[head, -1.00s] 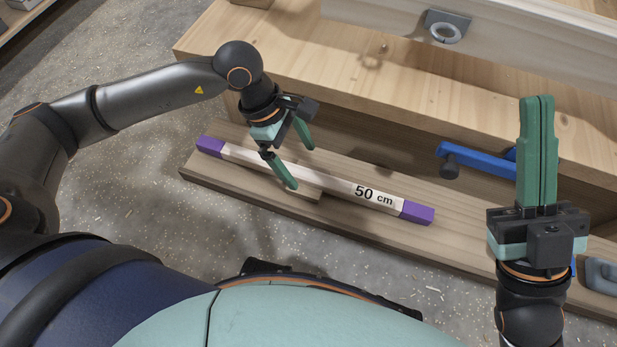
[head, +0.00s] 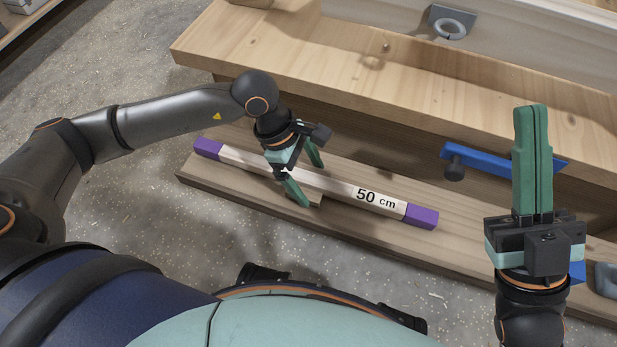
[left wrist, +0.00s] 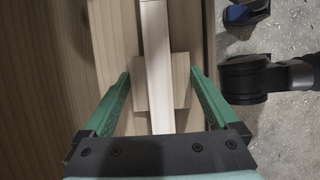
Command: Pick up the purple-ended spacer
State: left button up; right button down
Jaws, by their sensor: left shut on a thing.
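The purple-ended spacer (head: 336,187) is a long pale bar marked "50 cm", with a purple block at each end. It lies along a low wooden ledge. A wider pale wooden block (left wrist: 183,82) shows at its middle; I cannot tell if it is attached. In the left wrist view the bar (left wrist: 157,45) runs between the fingers, and the fingertips are close to the block's sides. My right gripper (head: 533,108) is shut and empty, pointing up.
A wooden bench top (head: 430,80) overhangs behind the ledge (head: 250,197). A blue clamp-like tool (head: 485,160) is at the bench's front, behind my right gripper. A grey ring on a bracket (head: 451,29) is at the back. Speckled floor (head: 140,190) lies open at left.

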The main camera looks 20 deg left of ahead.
pick_arm(q)
grip_shut()
jog(key=shift+r, duration=0.1)
dwell(0.3)
